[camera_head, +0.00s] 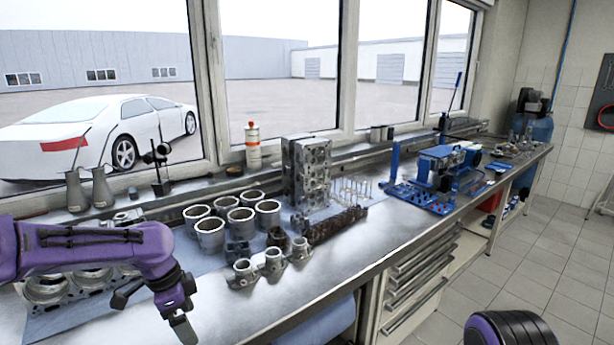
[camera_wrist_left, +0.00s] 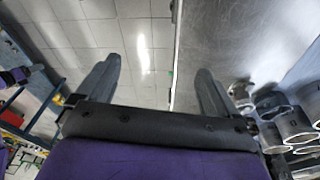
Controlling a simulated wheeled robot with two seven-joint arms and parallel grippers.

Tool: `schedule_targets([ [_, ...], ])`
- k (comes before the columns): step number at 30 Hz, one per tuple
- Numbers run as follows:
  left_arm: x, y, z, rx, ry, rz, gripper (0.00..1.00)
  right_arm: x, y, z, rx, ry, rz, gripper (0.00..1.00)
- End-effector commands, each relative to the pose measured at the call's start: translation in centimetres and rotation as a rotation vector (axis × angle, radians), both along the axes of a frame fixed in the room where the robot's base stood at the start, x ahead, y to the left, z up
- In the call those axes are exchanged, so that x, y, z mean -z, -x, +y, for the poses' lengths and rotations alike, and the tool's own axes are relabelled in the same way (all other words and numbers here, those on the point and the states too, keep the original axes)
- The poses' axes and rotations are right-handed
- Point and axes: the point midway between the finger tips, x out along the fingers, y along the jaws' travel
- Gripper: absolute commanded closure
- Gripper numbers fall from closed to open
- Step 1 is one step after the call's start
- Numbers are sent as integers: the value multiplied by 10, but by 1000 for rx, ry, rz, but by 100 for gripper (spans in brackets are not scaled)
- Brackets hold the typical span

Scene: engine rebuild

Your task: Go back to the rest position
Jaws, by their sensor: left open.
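My left gripper (camera_head: 182,322) hangs at the front left of the workbench in the head view, with its fingers pointing down. In the left wrist view the left gripper (camera_wrist_left: 156,82) has its two fingers wide apart with nothing between them. Behind the fingers lie the tiled floor (camera_wrist_left: 145,30) and the front edge of the metal bench. My right gripper does not show in the head view; only a purple and black part of my body shows at the bottom right.
The workbench (camera_head: 335,265) carries several cylinder liners (camera_head: 210,233), an engine block (camera_head: 307,172), bearing-cap-like parts (camera_head: 272,262) and a blue fixture (camera_head: 440,170). Flasks (camera_head: 103,188) stand at the back left. The front strip of bench right of my left gripper is bare.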

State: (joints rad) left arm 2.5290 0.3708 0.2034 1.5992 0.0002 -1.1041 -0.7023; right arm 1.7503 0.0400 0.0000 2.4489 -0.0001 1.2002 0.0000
Motion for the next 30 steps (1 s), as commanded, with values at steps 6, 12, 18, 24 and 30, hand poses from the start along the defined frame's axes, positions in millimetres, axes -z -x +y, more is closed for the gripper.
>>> schedule_targets([
  [6, 79, 14, -22, -178, 46, 25, 6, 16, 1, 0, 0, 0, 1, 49],
  [12, 194, 53, -43, -486, 89, 58, 6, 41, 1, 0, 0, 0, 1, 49],
  [18, 326, 138, -42, -946, 76, 57, 6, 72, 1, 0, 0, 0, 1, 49],
  [24, 408, 254, -4, -1412, -12, -54, 6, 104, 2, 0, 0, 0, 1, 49],
  [30, 416, 329, 37, -1676, -80, -222, 6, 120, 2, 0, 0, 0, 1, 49],
])
